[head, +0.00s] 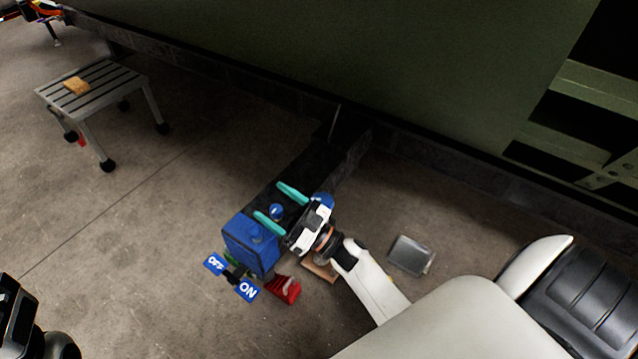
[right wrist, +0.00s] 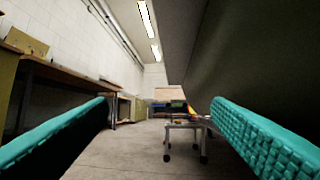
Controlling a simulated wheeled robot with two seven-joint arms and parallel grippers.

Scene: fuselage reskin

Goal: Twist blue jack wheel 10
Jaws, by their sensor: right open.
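The blue jack (head: 250,243) stands on the floor beside a dark beam under the green fuselage skin. A small round blue knob (head: 276,211) shows on its top; whether this is the jack wheel I cannot tell. Another rounded blue part (head: 325,199) is partly hidden behind my right gripper. My right gripper (head: 281,208) is open, and in the head view its two teal fingers lie on either side of the knob. In the right wrist view the fingers (right wrist: 160,128) are wide apart with nothing between them, and the knob does not show. My left gripper's fingers do not show.
Blue OFF and ON signs (head: 246,290) and a red part (head: 284,289) sit at the jack's near end. A grey tray-like object (head: 411,255) lies to the right. A step stool (head: 95,84) stands at the upper left. The floor between stool and jack is clear.

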